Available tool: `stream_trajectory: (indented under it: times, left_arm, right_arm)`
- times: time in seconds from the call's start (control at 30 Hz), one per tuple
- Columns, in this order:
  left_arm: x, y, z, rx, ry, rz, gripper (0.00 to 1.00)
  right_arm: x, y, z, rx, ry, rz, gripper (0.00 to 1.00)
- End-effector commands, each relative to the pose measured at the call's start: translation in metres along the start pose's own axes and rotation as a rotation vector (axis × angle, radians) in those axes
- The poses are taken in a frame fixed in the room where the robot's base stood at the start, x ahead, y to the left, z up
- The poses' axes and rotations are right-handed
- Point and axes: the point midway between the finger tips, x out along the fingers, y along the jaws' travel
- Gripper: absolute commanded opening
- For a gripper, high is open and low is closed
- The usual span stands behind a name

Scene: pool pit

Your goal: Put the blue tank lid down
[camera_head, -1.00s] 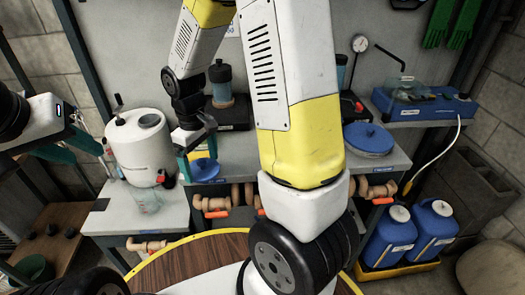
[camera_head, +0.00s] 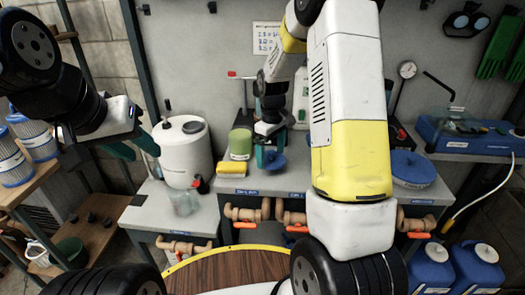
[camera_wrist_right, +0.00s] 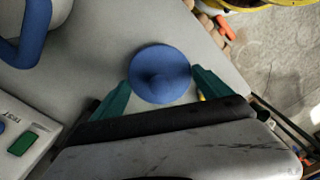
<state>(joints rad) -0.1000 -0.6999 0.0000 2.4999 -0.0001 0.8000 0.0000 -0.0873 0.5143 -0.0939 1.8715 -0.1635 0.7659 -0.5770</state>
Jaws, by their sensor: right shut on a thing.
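The blue tank lid (camera_head: 272,162) is round with a knob in its middle. It is at my right gripper (camera_head: 268,150) near the front of the middle bench. In the right wrist view the lid (camera_wrist_right: 160,73) sits between the two green fingers of my right gripper (camera_wrist_right: 160,95), which is shut on it. I cannot tell whether the lid touches the bench top. My left gripper (camera_head: 130,148) is at the left, its green fingers apart with nothing between them. My right forearm hides part of the bench.
A green canister (camera_head: 240,144) and a yellow block (camera_head: 234,170) stand just left of the lid. A white tank (camera_head: 184,152) and clear beaker (camera_head: 184,202) are further left. A round blue vessel (camera_head: 410,168) stands right. Orange-handled valves (camera_head: 245,213) line the bench front.

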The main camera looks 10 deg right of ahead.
Motion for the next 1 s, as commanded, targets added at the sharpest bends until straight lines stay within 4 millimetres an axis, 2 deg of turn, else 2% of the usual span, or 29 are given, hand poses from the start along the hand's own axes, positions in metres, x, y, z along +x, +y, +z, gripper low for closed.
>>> stream_trajectory:
  times: [0.23,0.6,0.63,0.67,0.7,1.0]
  left_arm:
    - [0.0,0.0,0.0,0.0,0.0,0.0,0.36]
    - [0.0,0.0,0.0,0.0,0.0,0.0,0.36]
    - [0.0,0.0,0.0,0.0,0.0,0.0,0.36]
    - [0.0,0.0,0.0,0.0,0.0,0.0,0.36]
    - [0.0,0.0,0.0,0.0,0.0,0.0,0.36]
    - [0.0,0.0,0.0,0.0,0.0,0.0,0.36]
  right_arm:
    - [0.031,-0.001,0.0,0.0,-0.003,-0.002,0.49]
    - [0.036,-0.001,0.0,0.0,0.0,0.0,0.49]
    - [0.036,-0.001,0.0,0.0,0.0,0.0,0.9]
    - [0.036,-0.001,0.0,0.0,0.0,0.0,0.96]
    - [0.036,-0.001,0.0,0.0,0.0,0.0,1.0]
    - [0.032,0.0,0.0,0.001,0.001,0.001,1.0]
